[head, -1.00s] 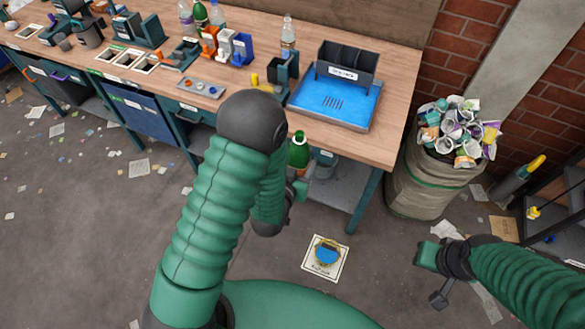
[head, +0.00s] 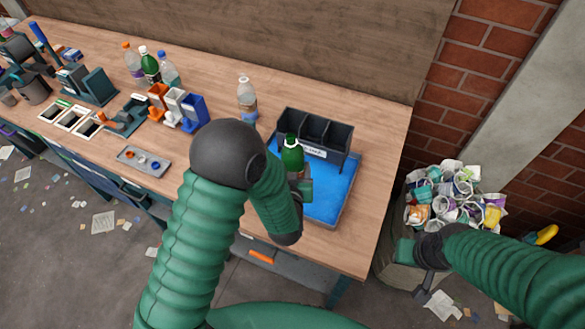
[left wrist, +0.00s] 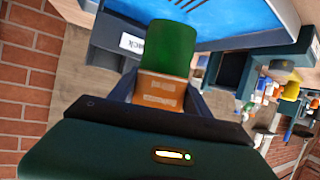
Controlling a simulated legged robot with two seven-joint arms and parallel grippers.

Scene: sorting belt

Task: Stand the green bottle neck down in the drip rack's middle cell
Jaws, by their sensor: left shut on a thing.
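My left gripper (head: 300,186) is shut on the green bottle (head: 292,158) and holds it over the blue tray, in front of the drip rack. In the head view the bottle's narrow end points up; its lower part is hidden by the gripper. The left wrist view shows its green body (left wrist: 168,48) and an orange-brown band between the jaws. The dark drip rack (head: 343,163) stands at the tray's back, with three cells side by side and a white label in front. No bottle shows in its middle cell. My right gripper (head: 413,270) is empty, right of the bench; its jaw opening is unclear.
The blue tray (head: 330,205) lies near the bench's right end. A clear bottle (head: 247,98) stands left of the rack. Small orange, white and blue bins (head: 175,103) and several bottles stand further left. A full waste bag (head: 455,205) stands beyond the bench's right end.

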